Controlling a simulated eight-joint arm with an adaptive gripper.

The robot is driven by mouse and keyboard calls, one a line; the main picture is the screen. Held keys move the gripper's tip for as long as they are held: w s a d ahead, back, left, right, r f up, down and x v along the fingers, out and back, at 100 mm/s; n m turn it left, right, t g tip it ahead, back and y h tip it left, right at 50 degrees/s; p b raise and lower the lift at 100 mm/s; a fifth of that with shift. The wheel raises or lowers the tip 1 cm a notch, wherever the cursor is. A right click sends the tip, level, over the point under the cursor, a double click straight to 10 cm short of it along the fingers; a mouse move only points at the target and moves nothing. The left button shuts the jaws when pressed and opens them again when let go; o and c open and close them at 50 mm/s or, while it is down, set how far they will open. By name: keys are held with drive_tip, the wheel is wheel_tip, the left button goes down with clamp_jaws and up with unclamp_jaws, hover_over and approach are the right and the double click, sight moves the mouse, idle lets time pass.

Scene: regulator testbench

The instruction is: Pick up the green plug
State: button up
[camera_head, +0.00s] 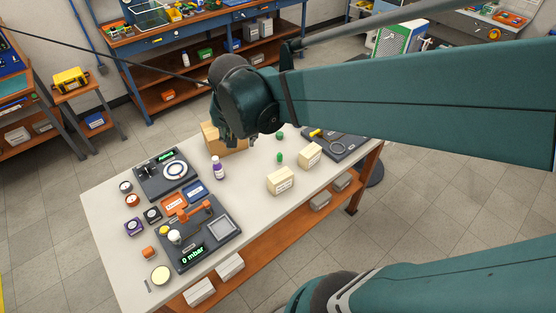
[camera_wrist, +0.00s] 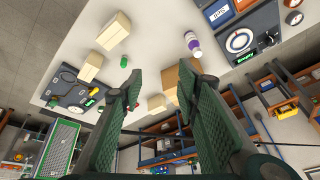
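Two small green pieces stand on the white table in the head view: one green piece (camera_head: 279,157) lies nearer, between the pale blocks, and another green piece (camera_head: 280,135) lies farther back. I cannot tell which is the green plug. In the wrist view one green piece (camera_wrist: 124,61) shows upper left, just beyond my left finger; the other is not clearly visible there. My gripper (camera_wrist: 154,82) is open, with nothing held between its fingers. In the head view my gripper (camera_head: 228,130) is partly hidden by my wrist, above the cardboard box and left of the green pieces.
Pale blocks (camera_head: 281,181) (camera_head: 310,155) stand close to the green pieces. A cardboard box (camera_head: 226,147) and a purple-labelled bottle (camera_head: 218,167) stand to the left. Dark test stations (camera_head: 166,173) (camera_head: 200,233) fill the table's left part. Bare tabletop (camera_head: 238,205) lies in the middle.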

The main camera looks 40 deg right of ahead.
drive_tip(key=w+d+f+m+g+h+b, duration=0.1)
drive_tip(key=w+d+f+m, duration=0.2)
drive_tip(key=d+f+m, duration=0.15)
drive_tip(key=w+d+f+m+g+b, duration=0.1)
drive_tip(key=w+d+f+m+g, duration=0.15)
drive_tip(key=d+f, duration=0.3)
drive_tip(key=m+g+h+b, duration=0.1)
drive_tip(key=m+g+b, duration=0.1)
drive_tip(key=m, duration=0.4)
hover_over(278, 154)
drive_tip(key=a, duration=0.2)
wheel_tip(278, 154, down, 12)
drive_tip(key=shift+w+r, duration=0.15)
drive_tip(key=shift+w, duration=0.2)
drive_tip(key=shift+b+x, duration=0.3)
drive_tip(key=shift+x, duration=0.95)
drive_tip(key=shift+x, duration=2.6)
drive_tip(key=shift+a, duration=0.1)
drive_tip(key=c, duration=1)
